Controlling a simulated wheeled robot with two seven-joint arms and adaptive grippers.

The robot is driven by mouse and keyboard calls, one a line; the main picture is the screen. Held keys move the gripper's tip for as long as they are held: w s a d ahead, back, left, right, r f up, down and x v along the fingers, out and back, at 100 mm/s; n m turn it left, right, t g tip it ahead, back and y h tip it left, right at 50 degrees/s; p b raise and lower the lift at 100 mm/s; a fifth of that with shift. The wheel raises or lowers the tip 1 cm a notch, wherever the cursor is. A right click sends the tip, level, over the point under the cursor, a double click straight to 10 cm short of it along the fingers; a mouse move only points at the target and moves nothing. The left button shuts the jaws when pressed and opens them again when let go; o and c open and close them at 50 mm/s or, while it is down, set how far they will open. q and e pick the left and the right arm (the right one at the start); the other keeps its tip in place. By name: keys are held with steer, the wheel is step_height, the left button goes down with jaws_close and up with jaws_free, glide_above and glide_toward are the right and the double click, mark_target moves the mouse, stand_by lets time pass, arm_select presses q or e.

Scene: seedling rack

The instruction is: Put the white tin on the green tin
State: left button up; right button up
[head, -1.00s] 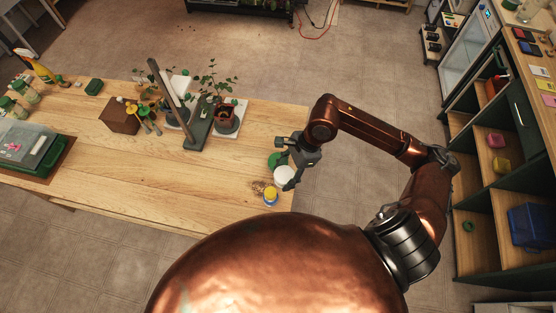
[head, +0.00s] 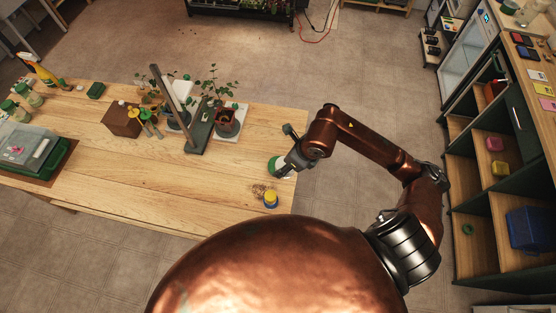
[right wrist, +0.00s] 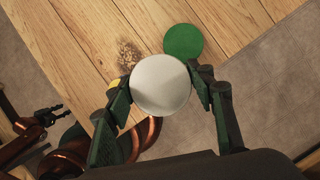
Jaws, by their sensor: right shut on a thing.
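In the right wrist view the white tin (right wrist: 160,85) is between the two fingers of my right gripper (right wrist: 157,88), which is shut on it. The green tin (right wrist: 184,41) shows just beyond the white tin, partly covered by it in this view; I cannot tell how high the white tin is above the table. In the head view the green tin (head: 274,163) stands near the table's right end, beside my right gripper (head: 285,161), which hides most of the white tin. A dark gripper (right wrist: 34,122), apparently my left, shows small at the left of the right wrist view.
A yellow-topped tin (head: 270,197) stands near the front right of the wooden table (head: 160,185), by a dark stain. Potted plants (head: 228,122), a dark stand (head: 197,138) and a brown block (head: 122,119) stand farther back. The table's middle front is clear.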

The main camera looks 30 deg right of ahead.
steer(key=w+f, duration=0.4)
steer(key=w, duration=0.1)
steer(key=w+d+f, duration=0.1)
steer(key=w+f, duration=0.1)
steer(key=shift+w+f, duration=0.2)
steer(key=shift+f, duration=0.2)
steer(key=shift+w+f, duration=0.2)
steer(key=shift+f, duration=0.1)
steer(key=shift+f+p, duration=0.3)
steer(key=shift+f, duration=1.15)
steer(key=o, duration=1.2)
steer(key=v, duration=1.2)
